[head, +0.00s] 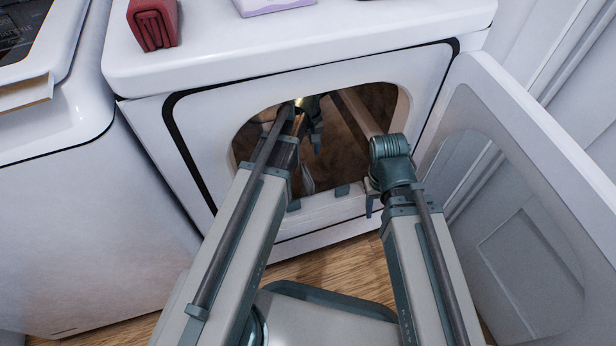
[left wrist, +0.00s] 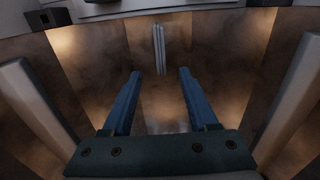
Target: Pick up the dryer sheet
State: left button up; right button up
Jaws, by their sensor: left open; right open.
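My left arm reaches through the round opening of the white dryer (head: 190,120). My left gripper (head: 317,138) is inside the drum, partly hidden by its own arm. In the left wrist view its two blue fingers (left wrist: 158,80) are apart with nothing clearly held between them. A faint pale patch (left wrist: 165,118) shows on the brown drum wall between the fingers; I cannot tell whether it is the dryer sheet. A small pale shape (head: 307,178) at the opening is also unclear. My right gripper (head: 372,190) is open beside the opening's right edge, mostly hidden by its wrist.
The dryer door (head: 530,190) stands open on the right, close to my right arm. Raised drum ribs (left wrist: 35,100) flank my left gripper. A white washer (head: 85,200) stands left.

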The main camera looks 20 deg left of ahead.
aim_at(308, 175)
pick_arm(q)
notch_tip(308, 175, down, 9)
jog(key=b, duration=0.8)
jog(key=shift+r, duration=0.2)
jog(key=f+b, duration=0.5)
jog(key=shift+s+d+f+b, duration=0.15)
jog(key=shift+s+b, duration=0.05)
jog(key=shift+b, duration=0.1)
grip_shut()
